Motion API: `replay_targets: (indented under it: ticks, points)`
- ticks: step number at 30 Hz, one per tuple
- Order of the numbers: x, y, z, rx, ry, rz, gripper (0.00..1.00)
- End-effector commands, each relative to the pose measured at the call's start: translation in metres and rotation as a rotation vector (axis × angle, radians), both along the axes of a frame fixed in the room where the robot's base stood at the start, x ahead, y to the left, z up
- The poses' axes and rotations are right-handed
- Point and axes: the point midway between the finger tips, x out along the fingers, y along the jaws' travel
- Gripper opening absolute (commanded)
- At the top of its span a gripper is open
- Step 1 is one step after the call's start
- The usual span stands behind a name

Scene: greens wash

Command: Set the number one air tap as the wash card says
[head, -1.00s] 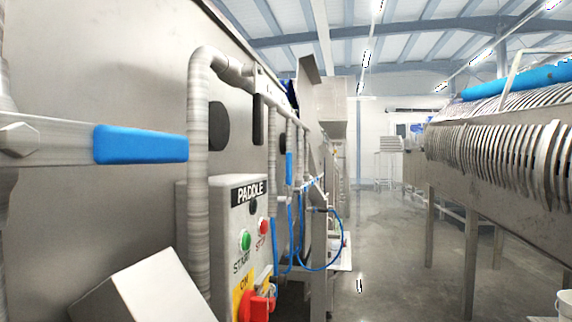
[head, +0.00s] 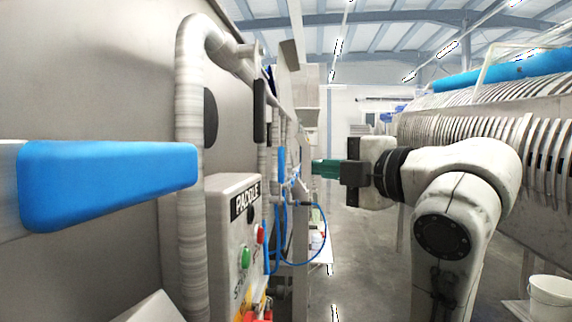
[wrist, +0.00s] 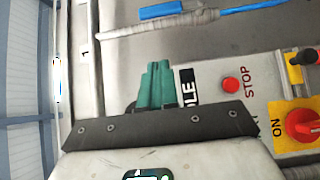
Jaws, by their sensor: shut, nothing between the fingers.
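My gripper (head: 322,168) is at centre right in the head view, pointing left toward the machine side. Its green fingers are together and empty, and also show in the wrist view (wrist: 157,85). A large blue lever handle (head: 110,180) lies almost level in the left foreground of the head view. Farther along the machine, a small blue handle (head: 281,160) hangs upright on the pipes. In the wrist view a blue handle (wrist: 160,10) is at the top edge, and a plate marked 1 (wrist: 85,53) is at upper left. I cannot make out a readable wash card.
The PADDLE control box (head: 233,235) stands out from the machine, with green and red buttons and a red switch (wrist: 302,124) on yellow. A thick pipe (head: 190,150) and blue hoses (head: 321,245) run nearby. A slatted drum (head: 480,140) and white bucket (head: 550,298) are right.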

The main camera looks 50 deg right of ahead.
Motion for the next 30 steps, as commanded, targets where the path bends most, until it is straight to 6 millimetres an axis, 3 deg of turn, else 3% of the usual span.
replay_targets:
  ticks: [5, 18, 24, 30]
  points:
    - [0.021, -0.002, 0.001, 0.000, 0.005, 0.002, 0.00]
    - [0.102, -0.017, 0.002, 0.003, 0.005, -0.002, 0.00]
    - [0.116, -0.037, 0.001, 0.001, 0.003, -0.001, 0.00]
    - [0.122, -0.044, 0.000, 0.001, 0.002, 0.000, 0.00]
